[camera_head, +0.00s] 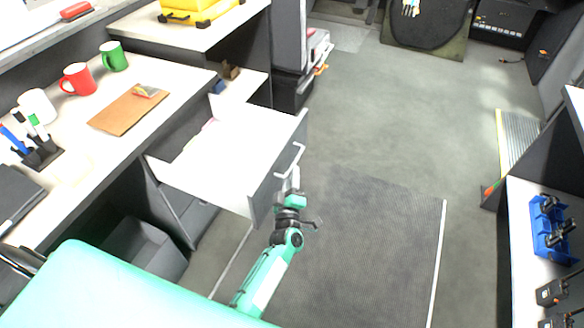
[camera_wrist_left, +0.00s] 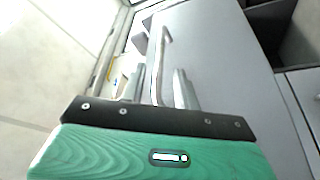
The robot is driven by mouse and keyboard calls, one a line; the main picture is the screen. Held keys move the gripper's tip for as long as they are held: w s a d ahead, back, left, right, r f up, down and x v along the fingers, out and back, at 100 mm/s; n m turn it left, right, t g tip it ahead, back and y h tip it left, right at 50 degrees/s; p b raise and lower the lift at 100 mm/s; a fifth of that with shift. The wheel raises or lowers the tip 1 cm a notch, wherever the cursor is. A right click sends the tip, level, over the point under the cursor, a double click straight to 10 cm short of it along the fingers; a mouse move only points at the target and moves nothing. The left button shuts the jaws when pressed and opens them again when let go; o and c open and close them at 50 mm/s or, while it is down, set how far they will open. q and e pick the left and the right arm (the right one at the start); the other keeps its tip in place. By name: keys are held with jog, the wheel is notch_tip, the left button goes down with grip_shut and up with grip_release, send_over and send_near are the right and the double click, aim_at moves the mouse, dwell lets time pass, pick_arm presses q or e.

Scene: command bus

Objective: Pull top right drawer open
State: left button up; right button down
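The top drawer (camera_head: 262,180), a white-bottomed drawer with a grey front, stands pulled well out from the desk in the head view. Its front also shows in the left wrist view (camera_wrist_left: 215,60). Its metal bar handle (camera_head: 290,160) shows in the wrist view (camera_wrist_left: 159,65) too. My left gripper (camera_head: 293,178) is at the handle, outside the drawer front. In the wrist view the left gripper's fingers (camera_wrist_left: 158,88) stand apart, one on each side of the bar, with gaps visible. My right gripper is not in view.
The desk carries a red mug (camera_head: 78,79), a green mug (camera_head: 113,56), a white mug (camera_head: 38,105), a brown clipboard (camera_head: 128,108) and a pen holder (camera_head: 40,153). A yellow case (camera_head: 200,12) sits farther back. The floor (camera_head: 370,220) right of the drawer is clear.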

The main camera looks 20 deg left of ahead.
pick_arm(q)
jog(key=v, duration=1)
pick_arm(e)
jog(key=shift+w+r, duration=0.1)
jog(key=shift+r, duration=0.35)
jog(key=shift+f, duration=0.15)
